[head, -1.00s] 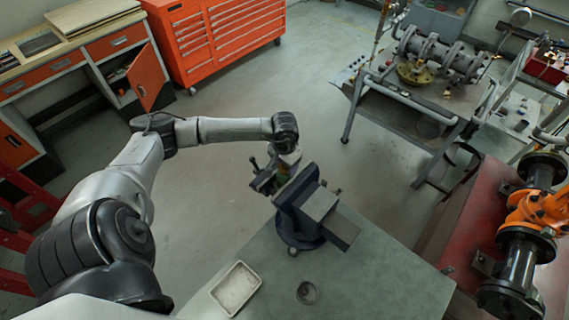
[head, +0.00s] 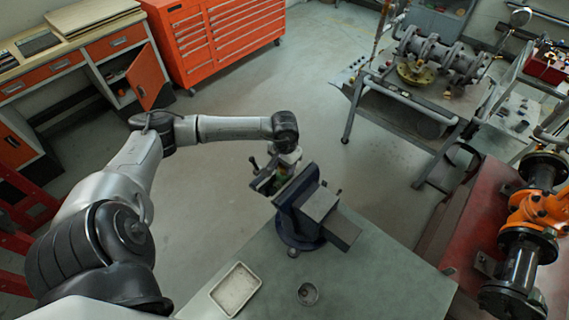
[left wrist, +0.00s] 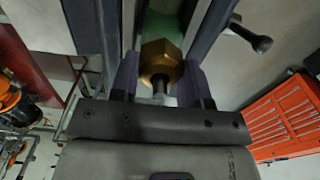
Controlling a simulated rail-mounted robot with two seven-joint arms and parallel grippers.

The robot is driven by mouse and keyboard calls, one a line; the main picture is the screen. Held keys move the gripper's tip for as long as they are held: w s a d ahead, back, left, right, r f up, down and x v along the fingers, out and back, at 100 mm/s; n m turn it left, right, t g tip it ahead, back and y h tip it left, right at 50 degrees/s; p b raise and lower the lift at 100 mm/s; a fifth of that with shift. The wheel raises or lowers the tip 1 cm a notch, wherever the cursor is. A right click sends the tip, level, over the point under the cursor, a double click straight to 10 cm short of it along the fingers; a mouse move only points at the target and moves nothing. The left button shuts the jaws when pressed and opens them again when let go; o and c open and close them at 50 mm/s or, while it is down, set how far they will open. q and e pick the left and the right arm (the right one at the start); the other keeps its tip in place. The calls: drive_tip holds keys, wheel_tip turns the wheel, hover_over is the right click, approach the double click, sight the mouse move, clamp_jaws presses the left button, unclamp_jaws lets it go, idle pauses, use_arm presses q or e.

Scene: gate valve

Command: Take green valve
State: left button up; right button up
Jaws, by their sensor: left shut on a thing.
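The green valve (head: 282,172) is mostly hidden in the head view by my left gripper (head: 285,163) and the blue bench vise (head: 308,207). In the left wrist view its green body (left wrist: 163,22) lies between the dark vise jaws, with a brass hex part (left wrist: 160,62) and a thin stem facing my wrist. My left gripper (left wrist: 160,85) is shut on the valve at this brass end, one finger on each side. The valve is still between the vise jaws; whether they grip it I cannot tell. My right gripper is not in view.
The vise stands at a corner of the grey-green table (head: 385,275). A white tray (head: 236,290) and a small round cup (head: 308,294) are on the table. An orange valve with black pipes (head: 535,208) is at right. Open floor lies beyond the vise.

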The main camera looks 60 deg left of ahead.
use_arm(q)
drive_tip(key=c, duration=0.3)
drive_tip(key=shift+c, duration=0.2)
drive_tip(key=shift+r, duration=0.55)
idle(0.4)
drive_tip(key=shift+r, duration=0.2)
drive_tip(key=shift+r, duration=0.4)
drive_tip(key=shift+r+p, duration=0.75)
drive_tip(key=shift+r, duration=0.65)
drive_tip(key=shift+r+p, duration=0.55)
drive_tip(key=shift+r, duration=1.2)
